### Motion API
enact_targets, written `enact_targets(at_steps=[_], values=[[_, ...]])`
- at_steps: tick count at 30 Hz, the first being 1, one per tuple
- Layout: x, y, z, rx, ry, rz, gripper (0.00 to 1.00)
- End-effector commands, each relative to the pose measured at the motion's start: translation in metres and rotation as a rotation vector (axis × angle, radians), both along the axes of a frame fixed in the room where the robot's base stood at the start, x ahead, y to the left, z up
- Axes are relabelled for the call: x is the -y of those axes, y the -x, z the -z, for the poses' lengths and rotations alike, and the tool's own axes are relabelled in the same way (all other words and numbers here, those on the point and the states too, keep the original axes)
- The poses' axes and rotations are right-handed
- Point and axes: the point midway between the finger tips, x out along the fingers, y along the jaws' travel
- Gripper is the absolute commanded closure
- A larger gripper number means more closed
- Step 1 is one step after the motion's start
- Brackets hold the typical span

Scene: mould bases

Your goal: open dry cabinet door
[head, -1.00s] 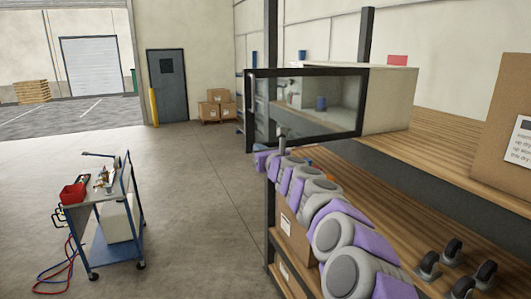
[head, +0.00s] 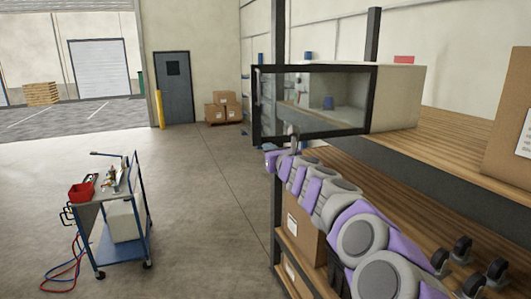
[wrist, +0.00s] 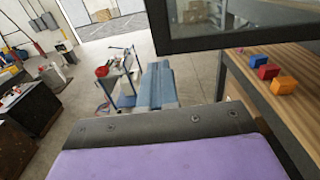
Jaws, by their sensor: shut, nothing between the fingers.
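The dry cabinet (head: 402,100) is a pale box on the upper wooden shelf at the right in the head view. Its door (head: 372,100) is a glass pane in a black frame, with a bar handle (head: 259,88) at the left edge. The door seems ajar: its left edge reaches past the shelf post. The black door frame (wrist: 240,41) also crosses the upper wrist view.
Wooden shelves (head: 455,130) run along the right, with castors (head: 462,248) and a cardboard box (head: 508,115). Small coloured blocks (wrist: 270,72) lie on a shelf in the wrist view. A tool trolley (head: 120,215) stands at left. The floor between trolley and shelves is clear.

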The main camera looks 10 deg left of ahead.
Motion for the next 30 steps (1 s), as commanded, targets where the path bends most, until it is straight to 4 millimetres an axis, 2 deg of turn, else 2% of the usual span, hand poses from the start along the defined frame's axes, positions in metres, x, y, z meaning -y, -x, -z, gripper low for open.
enact_targets(at_steps=[12, 21, 30], values=[[0.032, 0.038, -0.002, 0.002, -0.013, -0.002, 1.00], [0.036, 0.065, 0.001, 0.000, -0.004, -0.004, 1.00], [0.044, 0.082, 0.001, -0.001, 0.001, -0.003, 1.00]])
